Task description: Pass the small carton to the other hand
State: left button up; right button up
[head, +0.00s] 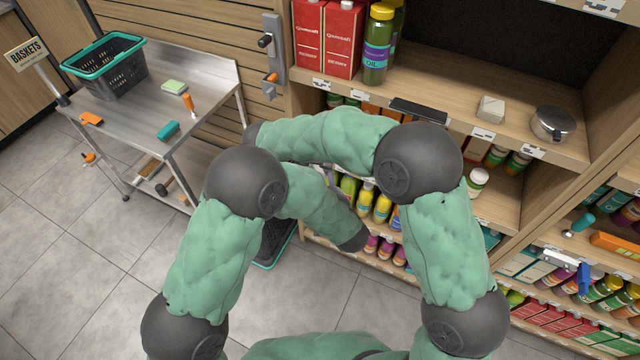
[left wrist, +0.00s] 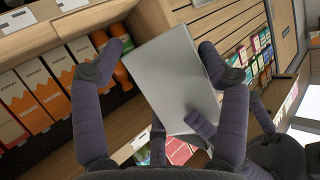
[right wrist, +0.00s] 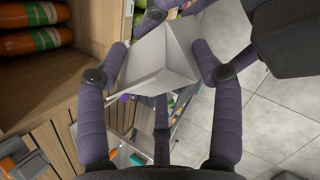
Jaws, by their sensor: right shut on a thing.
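The small carton (left wrist: 172,85) is a plain pale grey box. It also shows in the right wrist view (right wrist: 160,62). My right gripper (right wrist: 160,52) is shut on it, with fingers on both sides. My left gripper (left wrist: 165,48) has its fingers spread around the other end of the carton, and a narrow gap shows beside the right-hand finger. Fingertips of my right gripper show near the carton's lower end in the left wrist view. In the head view my arms hide both grippers and the carton.
Shelving stands ahead with red cartons (head: 328,40), an oil bottle (head: 378,45), a small pale box (head: 490,108) and a round tin (head: 553,124). A metal table (head: 205,85) with a black basket (head: 112,72) stands at the left. Floor is clear at lower left.

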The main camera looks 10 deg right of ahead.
pick_arm(q)
jog(key=shift+d, duration=0.15)
jog(key=c, duration=0.3)
jog(key=shift+w+r, duration=0.1)
jog(key=shift+c, duration=0.9)
pick_arm(e)
jog(key=o, duration=1.8)
jog(key=shift+c, duration=0.2)
jog(key=shift+a, duration=0.1)
